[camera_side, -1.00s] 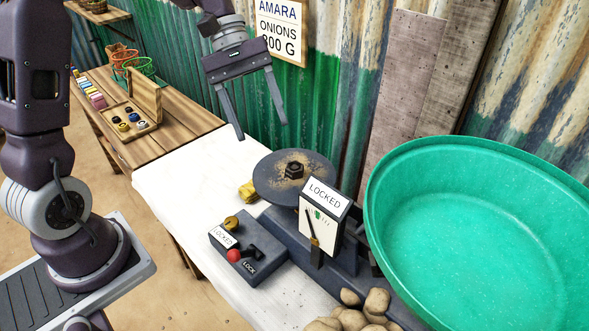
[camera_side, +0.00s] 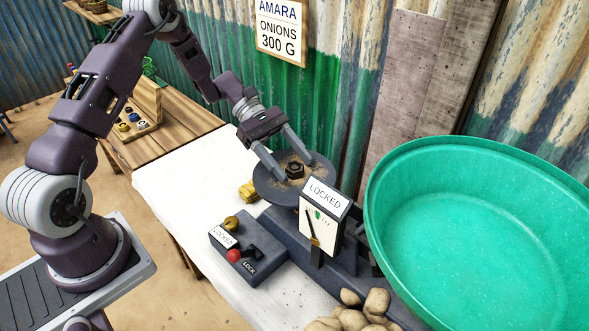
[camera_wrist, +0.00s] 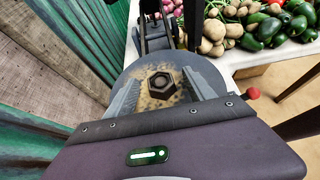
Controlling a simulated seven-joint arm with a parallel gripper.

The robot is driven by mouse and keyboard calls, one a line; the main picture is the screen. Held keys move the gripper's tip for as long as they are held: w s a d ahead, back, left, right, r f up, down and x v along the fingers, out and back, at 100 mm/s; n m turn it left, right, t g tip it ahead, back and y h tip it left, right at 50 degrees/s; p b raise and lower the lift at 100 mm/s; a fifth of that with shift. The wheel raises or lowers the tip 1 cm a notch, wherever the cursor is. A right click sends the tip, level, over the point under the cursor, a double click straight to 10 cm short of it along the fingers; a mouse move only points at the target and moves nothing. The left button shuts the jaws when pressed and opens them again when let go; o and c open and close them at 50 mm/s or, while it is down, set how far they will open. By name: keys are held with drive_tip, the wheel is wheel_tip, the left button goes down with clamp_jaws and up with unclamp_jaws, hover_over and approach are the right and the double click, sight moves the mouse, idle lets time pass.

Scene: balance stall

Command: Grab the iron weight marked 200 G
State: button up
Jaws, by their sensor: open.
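A dark hexagonal iron weight (camera_side: 295,170) sits on the round grey scale plate (camera_side: 268,190), which is dusted with brown grit. The weight also shows in the wrist view (camera_wrist: 162,84), where its marking is too small to read. My gripper (camera_side: 296,168) is open over the plate, with one finger on either side of the weight. In the wrist view, gaps show between the weight and both fingers. I cannot tell how far the fingertips are above the plate.
The balance's LOCKED sign (camera_side: 322,196) stands right beside the plate. A lock box (camera_side: 250,250) with a red knob is in front. A large green bowl (camera_side: 470,240) fills the right. A yellow object (camera_side: 248,190) lies left of the plate. Potatoes (camera_side: 360,310) lie at the front.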

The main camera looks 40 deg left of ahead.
clamp_jaws()
